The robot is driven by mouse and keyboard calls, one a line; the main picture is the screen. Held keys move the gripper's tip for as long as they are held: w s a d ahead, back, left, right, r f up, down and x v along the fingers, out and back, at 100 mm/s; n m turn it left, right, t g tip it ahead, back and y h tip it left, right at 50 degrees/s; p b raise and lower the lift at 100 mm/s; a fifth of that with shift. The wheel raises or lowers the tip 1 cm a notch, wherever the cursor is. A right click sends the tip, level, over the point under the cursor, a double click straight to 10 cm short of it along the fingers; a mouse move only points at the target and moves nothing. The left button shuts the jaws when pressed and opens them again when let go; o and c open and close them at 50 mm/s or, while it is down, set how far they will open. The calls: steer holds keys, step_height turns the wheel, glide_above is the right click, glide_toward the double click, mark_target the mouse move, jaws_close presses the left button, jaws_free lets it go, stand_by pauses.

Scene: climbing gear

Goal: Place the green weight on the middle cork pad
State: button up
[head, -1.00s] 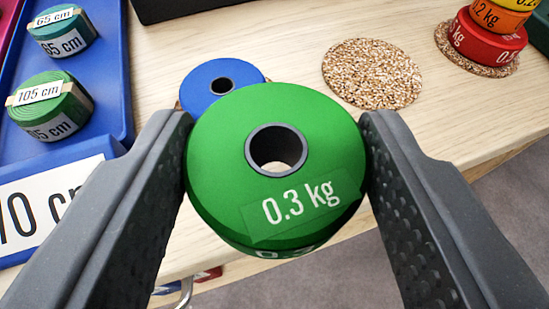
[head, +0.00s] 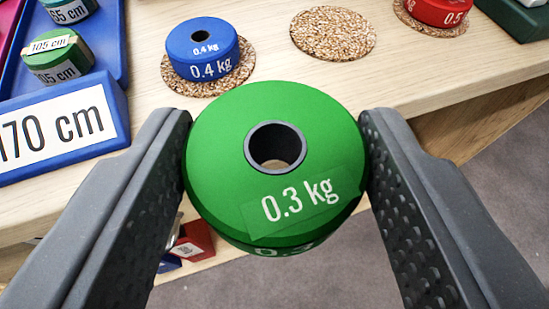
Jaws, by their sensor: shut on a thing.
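My gripper (head: 276,160) is shut on the green weight (head: 225,150), a disc marked 0.3 kg with a grey-lined hole. One finger presses on each side of it. The weight is held in front of the table's front edge, nearer to me than the pads. The middle cork pad (head: 333,34) is bare and lies on the table at the top, between two pads that carry weights. The blue 0.4 kg weight (head: 203,48) sits on the left cork pad (head: 243,78). A red weight (head: 440,10) sits on the right cork pad (head: 424,28), cut off by the picture's top edge.
A blue tray (head: 110,60) at the left holds green rolls (head: 58,62) with length labels. A blue block marked 170 cm (head: 60,130) stands in front. A dark green box (head: 515,18) is at the top right. Red and blue things (head: 193,240) show below the table edge.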

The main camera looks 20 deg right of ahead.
steer(key=shift+s+d+f, duration=0.1)
steer(key=shift+d+f, duration=0.05)
steer(key=shift+d, duration=0.2)
steer(key=d+f+b, duration=0.2)
steer(key=d+b, duration=0.1)
steer(key=d, duration=0.5)
steer(key=p, duration=0.8)
glide_above(334, 38)
steer(key=shift+f+m+h, duration=0.3)
steer(key=shift+f+h, duration=0.1)
steer(key=shift+f, duration=0.3)
step_height(334, 38, down, 4)
steer(key=shift+r+b, duration=0.15)
steer(key=shift+b, duration=0.6)
steer(key=shift+r, duration=0.1)
steer(key=o, duration=1.2)
steer(key=shift+c, duration=0.2)
